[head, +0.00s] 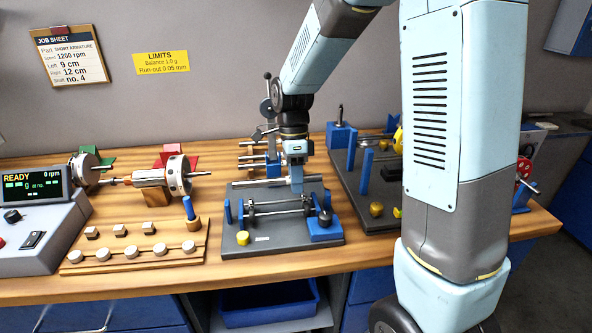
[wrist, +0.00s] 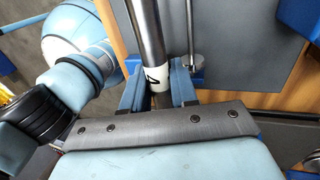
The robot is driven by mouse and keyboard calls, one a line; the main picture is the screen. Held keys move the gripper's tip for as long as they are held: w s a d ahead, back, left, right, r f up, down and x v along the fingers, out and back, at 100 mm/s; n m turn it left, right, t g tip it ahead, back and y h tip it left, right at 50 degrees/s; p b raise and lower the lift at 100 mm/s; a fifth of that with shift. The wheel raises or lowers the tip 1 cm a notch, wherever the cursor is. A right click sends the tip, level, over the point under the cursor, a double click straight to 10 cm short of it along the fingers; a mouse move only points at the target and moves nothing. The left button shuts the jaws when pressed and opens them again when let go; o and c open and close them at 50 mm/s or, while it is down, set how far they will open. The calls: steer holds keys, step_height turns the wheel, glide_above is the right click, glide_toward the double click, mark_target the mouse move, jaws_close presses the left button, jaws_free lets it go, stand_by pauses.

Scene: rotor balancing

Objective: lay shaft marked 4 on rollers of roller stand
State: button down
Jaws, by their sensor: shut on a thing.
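My gripper (head: 296,186) is shut on a steel shaft (head: 262,184), which lies level across the fingers. In the wrist view the shaft (wrist: 146,30) runs up from between the blue fingers (wrist: 158,92). A white band on it at the fingers carries a dark mark that looks like a 4, partly hidden. The roller stand (head: 283,241) is a dark base with blue posts and thin horizontal rollers (head: 277,208). In the head view the shaft shows above and behind the rollers, apart from them. Its exact height is hard to judge.
A rack with more shafts (head: 250,157) stands behind the stand. A rotor on supports (head: 152,179), a wooden weight board (head: 135,256) and a balancing display (head: 36,190) are to the left. Another dark fixture (head: 368,208) with blue posts stands close at right, partly hidden by my arm.

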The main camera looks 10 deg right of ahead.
mark_target(298, 198)
steer(key=shift+f, duration=2.25)
steer(key=shift+w+d+f, duration=0.15)
steer(key=shift+w+d, duration=0.25)
steer(key=shift+d, duration=0.05)
steer(key=c, duration=1.1)
jaws_free()
steer(key=shift+w+r, duration=0.5)
steer(key=shift+r, duration=0.15)
steer(key=shift+o, duration=1.1)
steer(key=r, duration=0.2)
steer(key=shift+s+r, duration=0.3)
steer(key=shift+r, duration=0.1)
step_height(298, 198, up, 3)
steer(key=shift+a+r, duration=0.1)
steer(key=shift+a, duration=0.05)
steer(key=shift+s+r, duration=0.15)
steer(key=shift+r, duration=0.5)
